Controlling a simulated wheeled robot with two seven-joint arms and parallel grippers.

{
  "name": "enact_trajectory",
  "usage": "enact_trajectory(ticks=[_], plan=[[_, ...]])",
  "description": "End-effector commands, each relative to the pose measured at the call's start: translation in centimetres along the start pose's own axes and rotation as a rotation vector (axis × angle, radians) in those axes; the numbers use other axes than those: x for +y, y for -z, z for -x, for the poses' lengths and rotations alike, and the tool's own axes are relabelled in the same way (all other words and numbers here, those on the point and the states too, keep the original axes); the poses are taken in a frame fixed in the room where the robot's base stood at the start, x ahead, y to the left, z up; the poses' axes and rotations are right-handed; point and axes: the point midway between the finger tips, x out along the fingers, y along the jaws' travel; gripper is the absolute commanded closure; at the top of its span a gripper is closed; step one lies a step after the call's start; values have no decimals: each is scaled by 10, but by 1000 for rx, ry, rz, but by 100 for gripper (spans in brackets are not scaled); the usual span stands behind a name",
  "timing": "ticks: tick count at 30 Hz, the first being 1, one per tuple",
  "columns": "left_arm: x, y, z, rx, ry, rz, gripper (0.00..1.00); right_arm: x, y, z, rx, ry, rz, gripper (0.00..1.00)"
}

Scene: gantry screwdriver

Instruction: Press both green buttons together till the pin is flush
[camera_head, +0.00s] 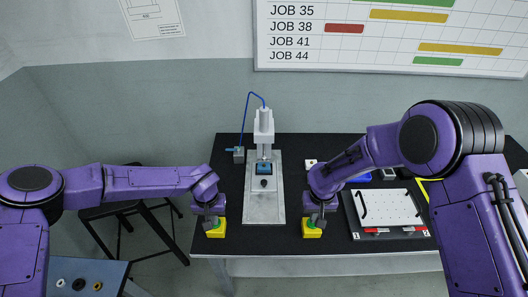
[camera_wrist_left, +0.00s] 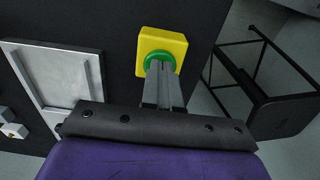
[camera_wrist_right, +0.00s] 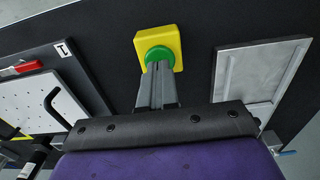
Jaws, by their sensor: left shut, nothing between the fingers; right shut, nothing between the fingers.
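Two yellow button boxes with green buttons stand near the table's front edge, the left box (camera_head: 216,231) and the right box (camera_head: 312,231). My left gripper (camera_head: 212,220) is shut with its tips at the left green button (camera_wrist_left: 158,60). My right gripper (camera_head: 315,219) is shut with its tips at the right green button (camera_wrist_right: 158,54). Both tips overlap the buttons; I cannot tell how far either button is pressed. Between the boxes stands the gantry screwdriver (camera_head: 264,130) over a grey base plate (camera_head: 264,210) with a small dark-and-blue fixture (camera_head: 264,169). The pin is too small to make out.
A white perforated tray (camera_head: 388,208) with red-handled items lies right of the right box. A small grey block (camera_head: 239,155) with a blue hose stands left of the gantry. A dark stool (camera_head: 130,210) stands left of the black table (camera_head: 232,205).

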Motion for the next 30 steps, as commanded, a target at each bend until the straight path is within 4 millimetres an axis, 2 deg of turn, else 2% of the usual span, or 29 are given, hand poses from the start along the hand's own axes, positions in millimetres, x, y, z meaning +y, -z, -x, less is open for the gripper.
enact_trajectory(ticks=[21, 30], plan=[[0, 0, 0, -1, 0, 0, 100, 0, 0, -15, 0, -1, 0, 100], [0, -1, -5, -1, -1, 0, 100, 0, 0, -15, 0, 0, 0, 100]])
